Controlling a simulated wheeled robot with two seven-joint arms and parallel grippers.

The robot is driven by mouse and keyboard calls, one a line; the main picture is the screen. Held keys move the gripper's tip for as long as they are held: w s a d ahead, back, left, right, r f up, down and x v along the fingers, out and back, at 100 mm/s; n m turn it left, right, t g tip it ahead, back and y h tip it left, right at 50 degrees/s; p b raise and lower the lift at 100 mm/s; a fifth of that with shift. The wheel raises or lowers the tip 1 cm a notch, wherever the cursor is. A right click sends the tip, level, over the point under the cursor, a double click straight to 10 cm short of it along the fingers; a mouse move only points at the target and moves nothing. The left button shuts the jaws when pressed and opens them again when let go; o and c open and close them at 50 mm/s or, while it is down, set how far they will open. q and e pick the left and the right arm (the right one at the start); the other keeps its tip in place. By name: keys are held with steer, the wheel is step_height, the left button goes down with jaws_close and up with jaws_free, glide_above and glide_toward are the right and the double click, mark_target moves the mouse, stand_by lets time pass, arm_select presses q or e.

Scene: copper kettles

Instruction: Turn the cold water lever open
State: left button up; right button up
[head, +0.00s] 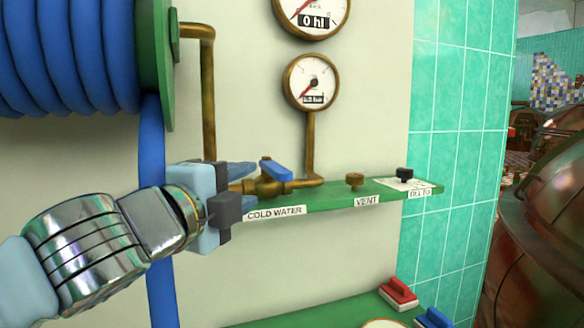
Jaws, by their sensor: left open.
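The cold water lever (276,171) is a blue handle on a brass valve (268,187), above the "COLD WATER" label (274,212) on a green shelf (325,198). The lever slants down to the right in the picture. My left gripper (243,187) comes in from the left and is open. It is just left of the lever, close to the brass valve. I cannot tell whether its fingers touch the valve or pipe. The gripper hides the left part of the valve and the shelf's left end. My right gripper is not in view.
A brass "VENT" knob (355,181) and a black knob (404,174) stand farther right on the shelf. Two gauges, the lower one (310,82), hang above. A blue hose reel (70,55) is at upper left. A red-handled brush (399,292) lies below on a green surface.

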mark_target(285, 171)
arm_select(q)
steer(key=x, duration=1.2)
steer(key=shift+w+d+f+p, duration=0.1)
steer(key=shift+w+d+p, duration=0.2)
steer(key=shift+p, duration=0.1)
steer(key=shift+s, duration=0.1)
jaws_close()
